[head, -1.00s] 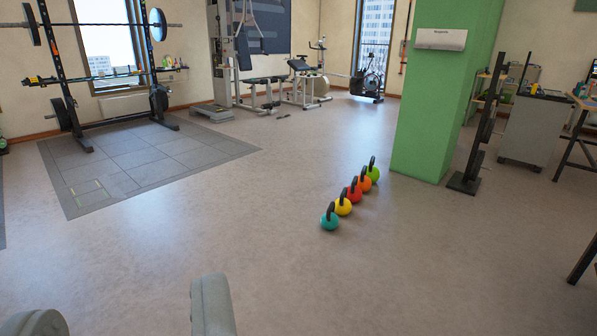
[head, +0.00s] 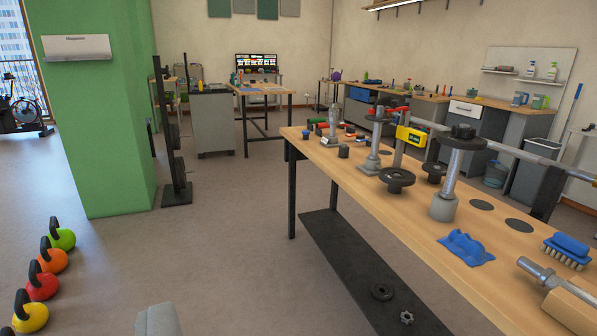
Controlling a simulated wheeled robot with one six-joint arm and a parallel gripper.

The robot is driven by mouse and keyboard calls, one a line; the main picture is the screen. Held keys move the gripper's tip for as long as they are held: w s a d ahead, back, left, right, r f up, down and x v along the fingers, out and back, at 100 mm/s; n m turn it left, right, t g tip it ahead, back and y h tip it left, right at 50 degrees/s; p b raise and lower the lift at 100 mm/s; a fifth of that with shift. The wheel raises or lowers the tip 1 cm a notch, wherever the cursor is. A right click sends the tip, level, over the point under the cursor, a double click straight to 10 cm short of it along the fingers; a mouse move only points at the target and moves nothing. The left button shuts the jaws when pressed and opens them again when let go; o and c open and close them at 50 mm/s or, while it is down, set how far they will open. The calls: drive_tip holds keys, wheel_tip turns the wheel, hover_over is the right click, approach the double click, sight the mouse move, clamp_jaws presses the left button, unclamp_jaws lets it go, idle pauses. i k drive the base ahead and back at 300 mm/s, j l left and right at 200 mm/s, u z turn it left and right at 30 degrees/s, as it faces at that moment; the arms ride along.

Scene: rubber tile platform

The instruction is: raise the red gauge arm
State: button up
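No red gauge arm can be made out for certain. The workbench (head: 345,180) runs from the middle to the lower right, with a steel bar across stands above it. Another small red piece (head: 325,125) sits at the bench's far left end. At this distance I cannot tell whether either is a gauge arm. My gripper's fingers do not show; only a grey rounded piece, which seems to be mine, shows at the bottom edge.
A blue cloth (head: 466,248) and a blue brush (head: 567,250) lie on the near bench top. Kettlebells (head: 42,281) stand on the floor at left, before a green pillar (head: 98,130). The floor between pillar and bench is clear.

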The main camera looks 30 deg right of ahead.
sight(394, 102)
drive_tip(key=i+z, duration=0.25)
drive_tip(key=z, duration=0.15)
drive_tip(key=i+z, duration=0.3)
drive_tip(key=z, duration=0.15)
drive_tip(key=i+j+z, duration=0.2)
drive_tip(key=z, duration=0.2)
drive_tip(key=i+j+z, duration=0.2)
drive_tip(key=z, duration=0.25)
drive_tip(key=i+j, duration=1.4)
drive_tip(key=i, duration=0.2)
